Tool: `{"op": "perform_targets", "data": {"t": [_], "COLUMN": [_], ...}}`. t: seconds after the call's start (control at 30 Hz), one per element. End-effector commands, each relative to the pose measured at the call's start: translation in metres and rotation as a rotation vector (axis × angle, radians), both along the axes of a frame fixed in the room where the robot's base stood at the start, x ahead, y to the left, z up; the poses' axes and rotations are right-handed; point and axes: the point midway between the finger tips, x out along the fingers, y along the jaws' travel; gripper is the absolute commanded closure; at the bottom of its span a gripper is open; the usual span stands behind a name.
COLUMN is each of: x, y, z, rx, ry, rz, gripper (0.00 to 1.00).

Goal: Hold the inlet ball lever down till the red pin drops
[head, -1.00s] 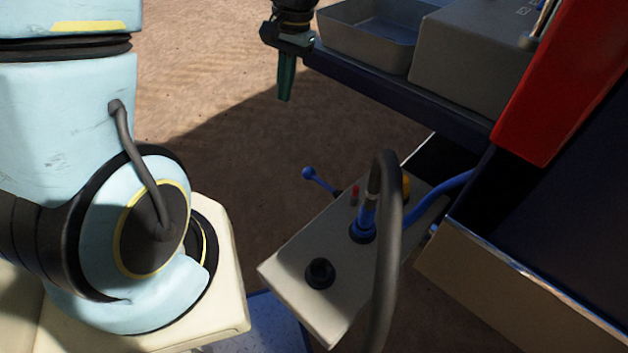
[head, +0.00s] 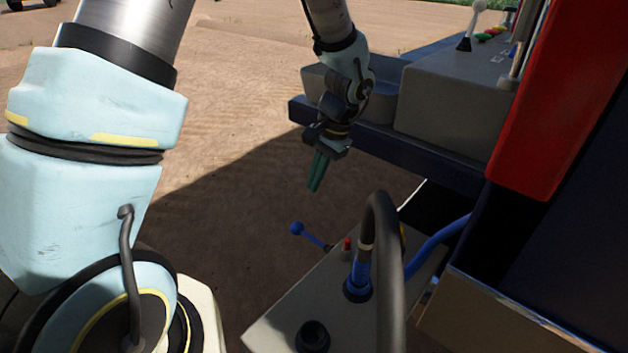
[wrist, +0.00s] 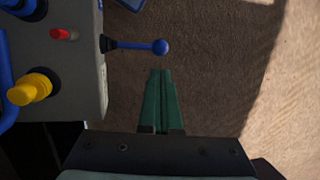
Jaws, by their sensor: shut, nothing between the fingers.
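The inlet ball lever, a thin rod with a blue ball (head: 297,228), sticks out from the edge of a grey panel. It also shows in the wrist view (wrist: 160,47), pointing away from the panel. The red pin (head: 347,245) stands up from the panel near the lever's root; it also shows in the wrist view (wrist: 62,34). My gripper (head: 315,189), with green fingers, is shut and empty above the lever. In the wrist view the fingertips (wrist: 161,72) lie just below the blue ball in the picture, apart from it.
The grey panel (head: 285,320) carries a blue fitting (head: 357,288) with a black hose (head: 388,290) arching over it, and a black knob (head: 312,337). A yellow knob (wrist: 33,88) sits on the panel too. A dark blue beam (head: 420,150) runs behind. Open dirt lies left of the lever.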

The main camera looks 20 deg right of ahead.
Motion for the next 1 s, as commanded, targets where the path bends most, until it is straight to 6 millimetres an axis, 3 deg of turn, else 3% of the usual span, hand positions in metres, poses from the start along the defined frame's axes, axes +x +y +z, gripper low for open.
{"op": "perform_targets", "data": {"t": [0.3,0.5,0.7,1.0], "x": [0.005,0.007,0.009,0.009], "y": [0.018,0.025,0.028,0.028], "z": [-0.064,-0.092,-0.103,-0.104], "rx": [0.004,0.002,0.000,-0.001], "ry": [0.003,0.003,0.001,0.001], "rz": [0.000,0.001,0.000,0.001], "gripper": [1.00,1.00,1.00,1.00]}}
